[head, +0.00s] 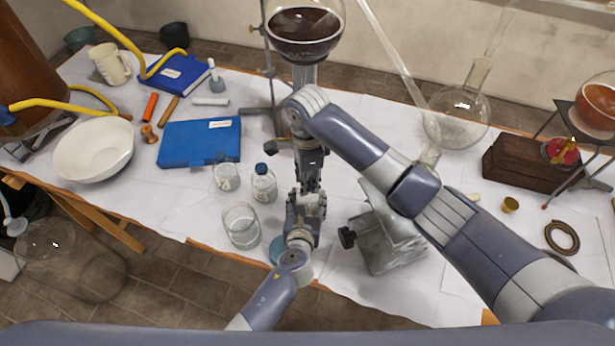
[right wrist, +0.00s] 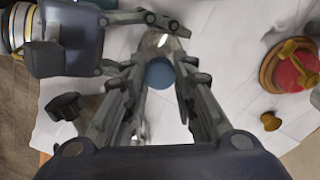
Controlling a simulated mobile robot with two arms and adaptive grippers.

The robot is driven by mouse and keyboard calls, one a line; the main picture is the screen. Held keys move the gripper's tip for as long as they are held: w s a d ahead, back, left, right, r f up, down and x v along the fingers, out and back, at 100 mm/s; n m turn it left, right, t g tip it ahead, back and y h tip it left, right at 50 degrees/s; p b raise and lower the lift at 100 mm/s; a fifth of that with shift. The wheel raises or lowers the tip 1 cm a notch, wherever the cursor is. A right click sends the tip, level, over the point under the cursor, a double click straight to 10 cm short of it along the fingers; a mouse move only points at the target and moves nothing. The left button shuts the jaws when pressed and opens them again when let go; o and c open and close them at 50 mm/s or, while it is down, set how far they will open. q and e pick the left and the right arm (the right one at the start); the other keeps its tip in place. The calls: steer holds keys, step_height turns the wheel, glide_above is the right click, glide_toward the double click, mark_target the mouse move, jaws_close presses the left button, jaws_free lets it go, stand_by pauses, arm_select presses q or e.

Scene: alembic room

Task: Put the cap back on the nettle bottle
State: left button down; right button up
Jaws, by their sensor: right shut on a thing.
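In the right wrist view a blue cap (right wrist: 160,74) sits between the fingertips of my right gripper (right wrist: 162,82), which is shut on it. Just beyond the cap is clear bottle glass (right wrist: 163,42), between the fingers of my left gripper (right wrist: 145,42). I cannot tell whether cap and bottle touch. In the head view my right gripper (head: 310,183) points down and meets my left gripper (head: 307,195); they hide the cap and held bottle. A capped, labelled bottle (head: 264,186) and an uncapped labelled one (head: 226,178) stand to the left. Their label words are unreadable.
A glass beaker (head: 241,228) stands left of my left gripper. A grey metal block with a black knob (head: 385,240) stands close on the right. The front table edge is near.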

steer(key=m, duration=0.5)
steer(key=shift+a+m, duration=0.15)
steer(key=shift+m, duration=0.25)
steer(key=m, duration=0.7)
steer(key=o, duration=0.6)
steer(key=shift+o, duration=0.2)
steer(key=shift+r, duration=2.25)
